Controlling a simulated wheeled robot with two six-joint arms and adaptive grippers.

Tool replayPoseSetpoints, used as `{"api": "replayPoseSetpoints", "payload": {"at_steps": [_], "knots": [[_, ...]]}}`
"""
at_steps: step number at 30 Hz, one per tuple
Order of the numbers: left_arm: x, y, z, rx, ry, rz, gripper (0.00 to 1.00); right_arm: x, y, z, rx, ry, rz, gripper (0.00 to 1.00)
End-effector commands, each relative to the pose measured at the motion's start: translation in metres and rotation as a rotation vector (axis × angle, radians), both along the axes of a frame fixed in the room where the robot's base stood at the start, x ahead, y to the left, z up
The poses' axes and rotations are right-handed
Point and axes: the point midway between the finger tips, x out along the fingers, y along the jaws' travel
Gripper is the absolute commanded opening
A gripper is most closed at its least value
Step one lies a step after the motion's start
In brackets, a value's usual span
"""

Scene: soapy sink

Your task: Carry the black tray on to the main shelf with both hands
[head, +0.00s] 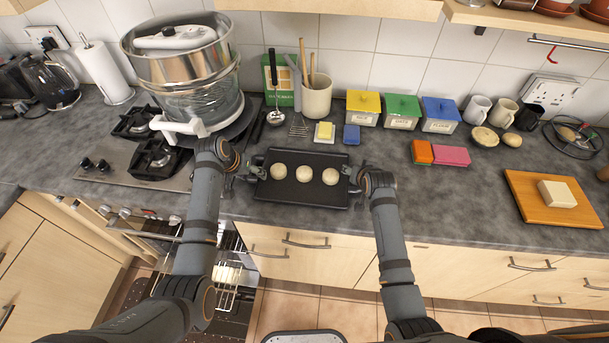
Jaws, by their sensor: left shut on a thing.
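The black tray (300,195) carries three pale dough balls (304,173) in a row. It looks level, at the counter's front part; I cannot tell whether it rests on the counter or hangs just above it. My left gripper (256,168) is shut on the tray's left end. My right gripper (351,176) is at the tray's right end; its fingers are too small to read. Below the counter at the left, an open oven shows wire racks (228,287); which one is the main shelf is not clear, and my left arm hides part of it.
A hob (140,160) with a large steel pot (185,75) stands left of the tray. Behind are a utensil crock (316,98), butter dish (324,132) and coloured boxes (402,112). Sponges (440,153) and a cutting board (535,205) are right. The counter between is clear.

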Motion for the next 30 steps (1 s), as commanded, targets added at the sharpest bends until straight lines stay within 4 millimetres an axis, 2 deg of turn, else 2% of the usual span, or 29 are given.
{"api": "replayPoseSetpoints", "payload": {"at_steps": [1,6,16,27,30], "knots": [[0.000,0.000,0.000,0.001,0.001,-0.001,0.23,0.000,0.000,0.000,0.000,0.000,0.000,0.22],[0.000,0.000,0.000,0.001,0.001,-0.001,0.03,0.000,0.000,0.000,0.001,0.000,0.001,0.01],[0.000,0.000,0.007,0.000,-0.001,-0.001,0.03,0.000,0.000,0.007,0.001,-0.002,0.000,0.01],[0.000,0.000,0.050,0.000,0.000,-0.002,0.03,0.001,0.000,0.050,0.000,-0.002,0.000,0.01],[0.000,0.000,0.053,0.000,0.000,-0.002,0.03,0.001,0.000,0.053,0.000,-0.002,0.000,0.01]]}}
